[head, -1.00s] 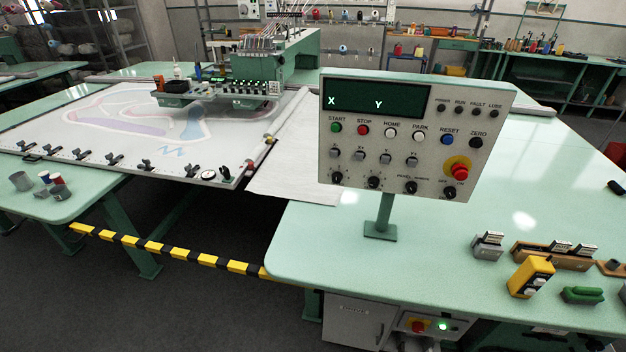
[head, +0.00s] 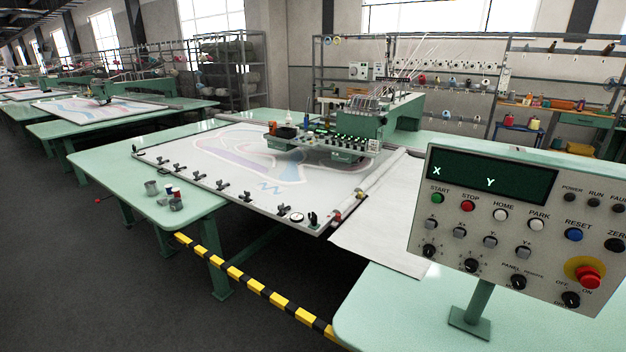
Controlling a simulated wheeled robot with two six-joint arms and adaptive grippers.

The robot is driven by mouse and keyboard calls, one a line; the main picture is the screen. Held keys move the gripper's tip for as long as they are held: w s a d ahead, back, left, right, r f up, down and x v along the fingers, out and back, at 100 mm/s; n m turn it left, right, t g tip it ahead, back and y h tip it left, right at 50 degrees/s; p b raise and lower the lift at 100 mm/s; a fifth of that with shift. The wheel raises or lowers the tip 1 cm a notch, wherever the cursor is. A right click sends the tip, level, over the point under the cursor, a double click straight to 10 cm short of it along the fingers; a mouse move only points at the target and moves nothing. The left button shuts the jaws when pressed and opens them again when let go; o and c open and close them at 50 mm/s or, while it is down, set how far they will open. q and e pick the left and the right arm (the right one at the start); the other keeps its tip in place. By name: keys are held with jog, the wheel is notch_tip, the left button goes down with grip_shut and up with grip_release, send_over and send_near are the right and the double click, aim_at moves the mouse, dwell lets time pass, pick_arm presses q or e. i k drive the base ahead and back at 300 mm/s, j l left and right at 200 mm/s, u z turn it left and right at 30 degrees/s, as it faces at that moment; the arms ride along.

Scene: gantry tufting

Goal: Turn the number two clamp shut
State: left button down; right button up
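Several small black clamps sit in a row along the front rail (head: 234,204) of the white tufting frame. The row runs from a clamp at the far left end (head: 153,150) past a middle clamp (head: 196,184) to a clamp near the right end (head: 270,210). No numbers can be read on them, so I cannot tell which is number two. They are too small to tell which are shut. The frame holds a white cloth (head: 215,150) with a coloured pattern. Neither of my grippers is in view.
A control panel (head: 520,225) on a post stands on the right green table (head: 385,310). A yellow and black barrier (head: 255,287) crosses the gap before the frame. Small cups (head: 152,188) stand on the left green table (head: 120,180). Dark floor in front is clear.

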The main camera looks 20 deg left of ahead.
aim_at(248, 194)
jog(key=j+u, duration=0.15)
jog(key=u, duration=0.25)
jog(key=i+j+u, duration=0.1)
jog(key=u, duration=0.3)
jog(key=i+u, duration=0.1)
jog(key=u, duration=0.3)
jog(key=i+j+u, duration=0.3)
jog(key=i, duration=0.35)
jog(key=i+j+u, duration=0.1)
jog(key=i+u, duration=0.2)
jog(key=i, duration=0.4)
